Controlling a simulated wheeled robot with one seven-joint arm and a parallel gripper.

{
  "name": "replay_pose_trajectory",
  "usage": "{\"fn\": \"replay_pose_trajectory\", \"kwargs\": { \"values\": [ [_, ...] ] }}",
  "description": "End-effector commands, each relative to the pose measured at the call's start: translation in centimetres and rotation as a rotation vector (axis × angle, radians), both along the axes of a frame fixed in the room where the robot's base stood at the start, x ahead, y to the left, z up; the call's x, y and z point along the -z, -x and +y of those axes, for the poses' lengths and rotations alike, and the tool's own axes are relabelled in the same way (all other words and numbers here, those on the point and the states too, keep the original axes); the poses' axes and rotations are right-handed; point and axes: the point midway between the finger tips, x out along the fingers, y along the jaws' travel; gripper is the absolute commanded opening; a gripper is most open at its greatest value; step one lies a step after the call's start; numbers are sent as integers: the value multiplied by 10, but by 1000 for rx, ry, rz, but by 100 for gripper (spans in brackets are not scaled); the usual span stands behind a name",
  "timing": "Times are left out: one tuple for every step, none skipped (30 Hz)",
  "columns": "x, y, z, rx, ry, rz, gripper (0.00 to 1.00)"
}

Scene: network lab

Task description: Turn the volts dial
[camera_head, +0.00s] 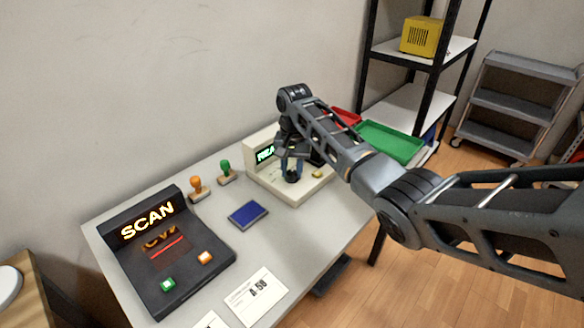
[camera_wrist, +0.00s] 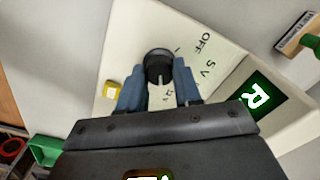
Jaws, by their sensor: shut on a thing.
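The volts dial (camera_wrist: 158,61) is a round black knob on a cream device (camera_head: 310,188) on the grey table. Beside it, in the wrist view, are the printed marks "OFF" and "5 V" and a smaller mark that I cannot read. My gripper (camera_wrist: 158,74) points down at the device, and its two blue fingers are shut on the dial, one on each side. In the head view my gripper (camera_head: 291,164) hides part of the device, and the dial shows dark between and below the fingers.
A yellow button (camera_head: 318,173) sits on the device near the dial. A black SCAN console (camera_head: 190,268), a blue pad (camera_head: 248,215), orange (camera_head: 196,185) and green (camera_head: 225,169) handled stamps and a label card (camera_head: 256,296) lie to the left. Red and green trays (camera_head: 390,143) stand behind my arm.

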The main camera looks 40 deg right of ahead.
Motion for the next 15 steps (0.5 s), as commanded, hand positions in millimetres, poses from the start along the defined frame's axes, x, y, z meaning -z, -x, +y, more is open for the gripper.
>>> {"fn": "replay_pose_trajectory", "kwargs": {
  "values": [
    [-2, 0, 0, -21, 0, 1, 3],
    [-2, 0, 0, -38, 0, 1, 3],
    [-3, 0, 0, -64, 0, 1, 3],
    [-3, 0, 0, -85, -1, 2, 3],
    [-3, 0, 0, -107, -1, 1, 3],
    [-3, 0, 0, -139, -1, 1, 3],
    [-3, 0, 0, -164, -1, 1, 3],
    [-3, 0, 0, -190, -1, 1, 3],
    [-3, 0, 0, -227, -1, 1, 3],
    [-3, 0, 0, -255, -1, 1, 3],
    [-3, 0, 0, -284, -1, 1, 3],
    [-3, -1, 0, -322, -2, 1, 3],
    [-3, -1, 0, -351, -1, 1, 3],
    [-3, -1, 0, -379, -1, -1, 3],
    [-3, -1, 0, -417, -1, -1, 3]
  ]
}}
